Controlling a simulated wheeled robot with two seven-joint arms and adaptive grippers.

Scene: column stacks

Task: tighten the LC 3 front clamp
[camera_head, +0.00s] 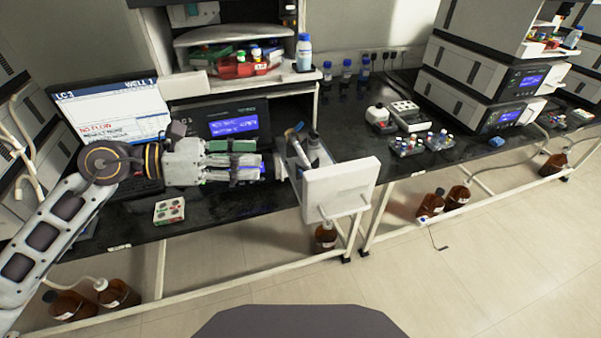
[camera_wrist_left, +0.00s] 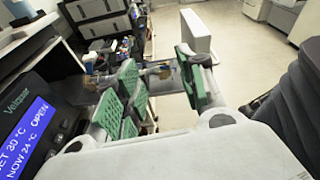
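The LC 3 unit's column compartment stands open in the head view, its white door panel (camera_head: 341,188) swung out over the table's front edge. Column parts with dark and pale caps (camera_head: 313,148) stand just behind the panel. I cannot pick out the front clamp. My left gripper (camera_head: 266,168) reaches in from the left and ends just short of these parts. In the left wrist view, its green-padded fingers (camera_wrist_left: 163,82) are apart. A small brownish fitting (camera_wrist_left: 160,71) shows beyond them, and the white door panel (camera_wrist_left: 197,36) stands farther off. My right gripper is not in view.
A screen labelled LC 3 (camera_head: 112,112) reads NO FLOW. The unit's blue display (camera_wrist_left: 27,125) reads OPEN. A small white rack (camera_head: 169,211) lies at the table's front. Vial racks (camera_head: 408,143) stand to the right. Brown bottles (camera_head: 326,236) stand below.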

